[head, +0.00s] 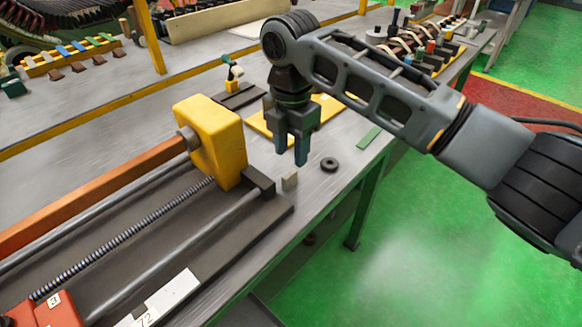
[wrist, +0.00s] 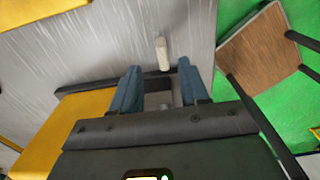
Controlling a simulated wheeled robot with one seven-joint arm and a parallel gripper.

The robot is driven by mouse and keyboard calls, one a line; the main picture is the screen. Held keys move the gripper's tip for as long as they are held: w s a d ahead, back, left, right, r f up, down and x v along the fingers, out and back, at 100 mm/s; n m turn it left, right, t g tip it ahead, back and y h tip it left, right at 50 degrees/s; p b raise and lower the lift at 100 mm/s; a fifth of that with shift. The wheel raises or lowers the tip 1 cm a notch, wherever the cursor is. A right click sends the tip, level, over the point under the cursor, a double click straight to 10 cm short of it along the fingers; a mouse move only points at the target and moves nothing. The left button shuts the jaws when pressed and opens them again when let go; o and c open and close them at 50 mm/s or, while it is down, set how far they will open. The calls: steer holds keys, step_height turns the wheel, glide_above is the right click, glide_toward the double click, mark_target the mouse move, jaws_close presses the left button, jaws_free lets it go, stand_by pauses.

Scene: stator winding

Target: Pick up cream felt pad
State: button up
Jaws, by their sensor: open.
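The pad looks clear of both fingers.
A yellow block (head: 213,138) on the rail machine stands close left of my gripper. A black ring (head: 329,164) lies right of the pad, and a green strip (head: 368,138) farther back. A yellow plate (head: 325,110) lies behind. A brown-topped stool (wrist: 262,48) shows beyond the bench edge.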

mark_target(290, 173)
steer(key=shift+s+a+f+p, duration=0.1)
steer(key=shift+f+p, duration=0.15)
steer(key=shift+f, duration=0.9)
steer(key=shift+s+d+f+p, duration=0.1)
steer(key=shift+s+f+p, duration=0.1)
steer(key=shift+f, duration=1)
steer(key=shift+s+a+f+p, duration=0.1)
steer(key=shift+f+p, duration=0.15)
steer(key=shift+f, duration=0.9)
jaws_close()
